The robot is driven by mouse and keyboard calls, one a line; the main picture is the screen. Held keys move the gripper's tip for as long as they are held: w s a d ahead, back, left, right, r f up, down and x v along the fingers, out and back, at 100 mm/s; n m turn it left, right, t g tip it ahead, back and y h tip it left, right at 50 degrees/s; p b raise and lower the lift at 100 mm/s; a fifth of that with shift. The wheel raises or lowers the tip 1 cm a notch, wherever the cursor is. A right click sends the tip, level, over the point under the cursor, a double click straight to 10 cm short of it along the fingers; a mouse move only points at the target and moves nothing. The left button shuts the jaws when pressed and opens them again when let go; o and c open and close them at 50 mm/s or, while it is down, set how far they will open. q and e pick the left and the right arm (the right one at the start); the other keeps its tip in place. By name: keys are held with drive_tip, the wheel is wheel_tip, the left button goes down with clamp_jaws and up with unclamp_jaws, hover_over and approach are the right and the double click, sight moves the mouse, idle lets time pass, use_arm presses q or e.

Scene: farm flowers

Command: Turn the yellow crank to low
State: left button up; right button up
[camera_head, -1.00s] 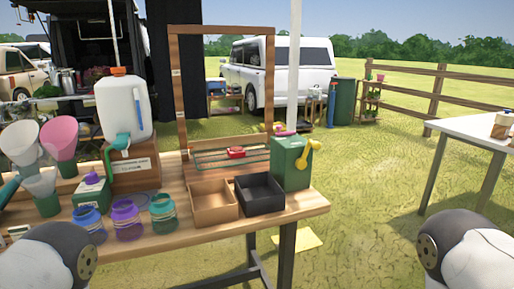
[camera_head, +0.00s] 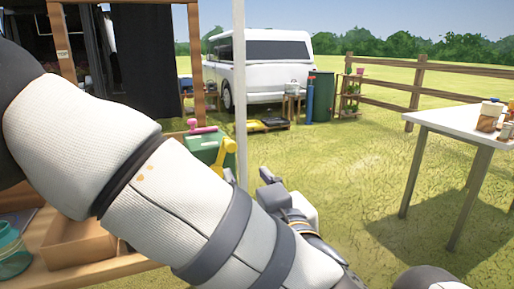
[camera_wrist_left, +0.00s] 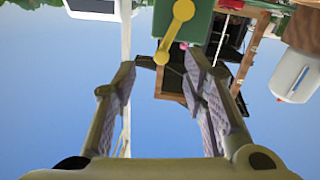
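The yellow crank (camera_head: 226,155) is on the side of a green box (camera_head: 204,147) at the right end of the wooden table. In the head view my left arm crosses in front and hides the box's lower part. My left gripper (camera_head: 268,180) is just right of the crank, apart from it. In the left wrist view, which is upside down, the crank (camera_wrist_left: 174,30) hangs from the green box (camera_wrist_left: 190,15) beyond the fingertips. The left gripper (camera_wrist_left: 160,75) is open with nothing between its fingers. My right gripper is not in view.
A wooden tray (camera_head: 78,243) and a teal jar (camera_head: 12,250) are on the table at left. A white table (camera_head: 450,122) stands at right, with open grass between.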

sight(232, 148)
use_arm(q)
drive_tip(key=shift+y, duration=0.3)
drive_tip(key=x, duration=0.4)
drive_tip(key=r+x, duration=0.1)
drive_tip(key=x, duration=0.6)
drive_tip(key=shift+w+a+r+b, duration=0.15)
drive_tip(key=shift+w+r+b, duration=0.2)
drive_tip(key=shift+r+b, duration=0.05)
drive_tip(key=shift+c, duration=0.3)
clamp_jaws()
